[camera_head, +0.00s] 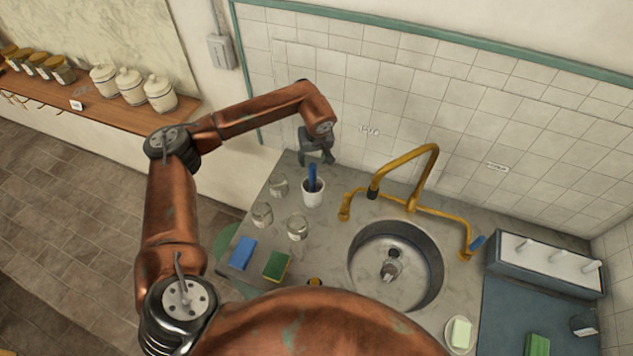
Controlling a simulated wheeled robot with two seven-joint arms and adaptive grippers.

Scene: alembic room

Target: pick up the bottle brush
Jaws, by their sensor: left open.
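A blue-handled brush (312,176) stands upright in a white cup (313,197) on the grey counter left of the sink; its lower end is hidden in the cup. I take it for the bottle brush. My left gripper (317,160) is open, its fingers pointing down just above the top of the blue handle. I cannot tell from this view whether a finger touches it. My right gripper is out of view.
Several glass jars (262,214), a blue sponge (243,253) and a green sponge (276,266) are near the cup. A brass tap (412,180) stands over the round sink (437,262) to the right. The tiled wall (380,100) rises close behind.

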